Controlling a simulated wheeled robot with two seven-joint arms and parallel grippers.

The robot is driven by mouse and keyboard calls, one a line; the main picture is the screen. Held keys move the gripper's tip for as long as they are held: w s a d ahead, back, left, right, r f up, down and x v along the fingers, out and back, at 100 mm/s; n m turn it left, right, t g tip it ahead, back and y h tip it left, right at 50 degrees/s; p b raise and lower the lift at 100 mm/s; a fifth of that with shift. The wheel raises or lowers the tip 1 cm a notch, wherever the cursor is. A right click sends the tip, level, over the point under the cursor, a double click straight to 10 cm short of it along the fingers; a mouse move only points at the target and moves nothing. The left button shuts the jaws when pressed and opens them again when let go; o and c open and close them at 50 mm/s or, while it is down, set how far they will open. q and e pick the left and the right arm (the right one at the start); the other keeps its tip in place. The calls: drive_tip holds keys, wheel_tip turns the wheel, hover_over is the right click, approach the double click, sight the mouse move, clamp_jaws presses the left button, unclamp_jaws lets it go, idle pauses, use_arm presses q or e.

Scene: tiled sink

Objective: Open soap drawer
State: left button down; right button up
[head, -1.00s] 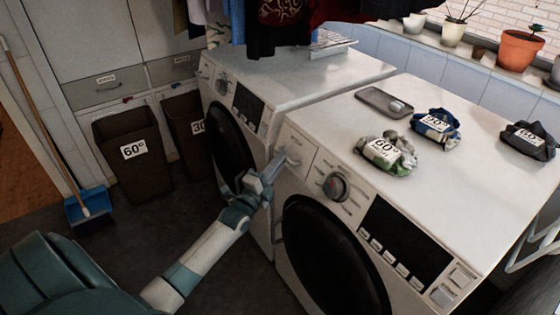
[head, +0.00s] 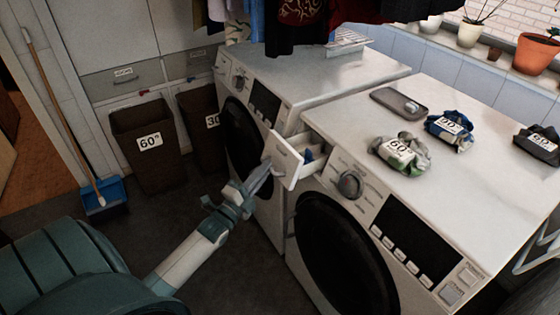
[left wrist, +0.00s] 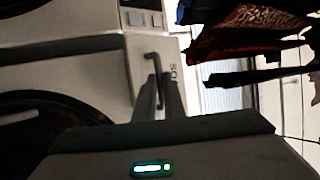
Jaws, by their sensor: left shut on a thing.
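The soap drawer (head: 285,161) of the nearer washing machine (head: 450,150) is pulled out from the machine's upper left front, and its inside with a blue part shows behind the white front panel. My left gripper (head: 262,178) is shut on the drawer's handle, at the panel's front. In the left wrist view the gripper fingers (left wrist: 158,98) are at the handle, with the drawer front (left wrist: 172,65) just beyond them. My right gripper is not in view.
A second washing machine (head: 330,75) stands to the left. Folded clothes with number labels (head: 400,155) and a grey tray (head: 399,103) lie on the nearer machine's top. Brown bins (head: 150,165) and a broom with a blue dustpan (head: 103,196) stand at the left.

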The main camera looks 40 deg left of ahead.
use_arm(q)
drive_tip(key=s+a+p, duration=0.1)
drive_tip(key=s+a, duration=0.2)
drive_tip(key=s, duration=0.6)
drive_tip(key=shift+a, duration=0.35)
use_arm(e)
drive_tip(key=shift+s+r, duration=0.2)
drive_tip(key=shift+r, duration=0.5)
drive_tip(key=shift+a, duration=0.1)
use_arm(q)
drive_tip(key=c, duration=1.8)
unclamp_jaws()
drive_tip(key=shift+c, duration=0.2)
